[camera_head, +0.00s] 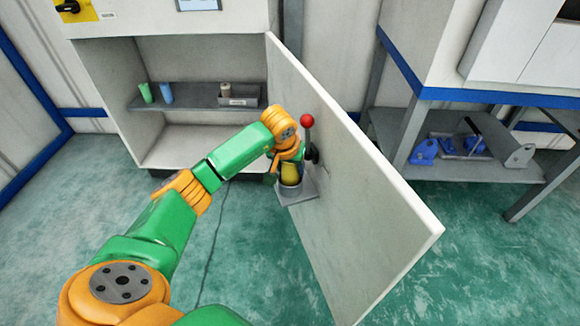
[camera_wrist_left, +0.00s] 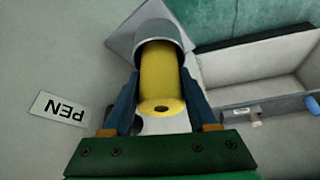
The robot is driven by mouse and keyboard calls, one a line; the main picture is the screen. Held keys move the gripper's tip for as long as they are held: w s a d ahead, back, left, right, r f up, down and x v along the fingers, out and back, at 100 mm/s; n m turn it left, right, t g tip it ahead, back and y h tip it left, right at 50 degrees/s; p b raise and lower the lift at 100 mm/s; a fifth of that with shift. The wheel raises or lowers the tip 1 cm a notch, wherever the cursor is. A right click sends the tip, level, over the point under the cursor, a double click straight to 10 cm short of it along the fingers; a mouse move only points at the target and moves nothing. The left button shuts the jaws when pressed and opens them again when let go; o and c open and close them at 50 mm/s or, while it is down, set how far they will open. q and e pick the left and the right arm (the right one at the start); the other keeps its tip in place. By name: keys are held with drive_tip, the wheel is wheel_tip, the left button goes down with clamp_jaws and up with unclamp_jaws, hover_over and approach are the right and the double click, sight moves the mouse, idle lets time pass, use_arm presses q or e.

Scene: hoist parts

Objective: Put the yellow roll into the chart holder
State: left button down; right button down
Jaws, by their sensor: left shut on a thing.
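The yellow roll (camera_head: 290,173) is between the fingers of my left gripper (camera_head: 287,164), at the inner face of the open cabinet door. In the left wrist view the yellow roll (camera_wrist_left: 161,82) shows its near end with a small central hole. Its far end is inside the mouth of the grey round chart holder (camera_wrist_left: 164,32). The chart holder (camera_head: 297,191) shows in the head view as a grey bracket low on the door, partly hidden by my gripper and the roll. How deep the roll sits is hidden. My right gripper is not in view.
The open door (camera_head: 345,180) stands right beside my left arm, with a red-knobbed handle (camera_head: 307,120). The cabinet shelf (camera_head: 195,97) holds a green roll (camera_head: 146,92), a blue roll (camera_head: 166,92) and a grey bin (camera_head: 238,95).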

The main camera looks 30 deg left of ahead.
use_arm(q)
drive_tip(key=shift+f, duration=0.45)
drive_tip(key=shift+c, duration=1)
unclamp_jaws()
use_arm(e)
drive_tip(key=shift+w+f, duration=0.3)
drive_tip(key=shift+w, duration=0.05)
use_arm(q)
drive_tip(key=shift+r, duration=0.1)
wheel_tip(320, 180, up, 3)
drive_tip(key=shift+s+f+p, duration=0.15)
drive_tip(key=shift+f+p, duration=0.05)
drive_tip(key=shift+p, duration=0.3)
drive_tip(key=p+v, duration=0.1)
drive_tip(key=v, duration=0.9)
drive_tip(key=shift+s, duration=0.25)
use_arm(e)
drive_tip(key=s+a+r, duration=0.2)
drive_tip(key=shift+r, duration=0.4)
use_arm(q)
drive_tip(key=shift+r, duration=0.15)
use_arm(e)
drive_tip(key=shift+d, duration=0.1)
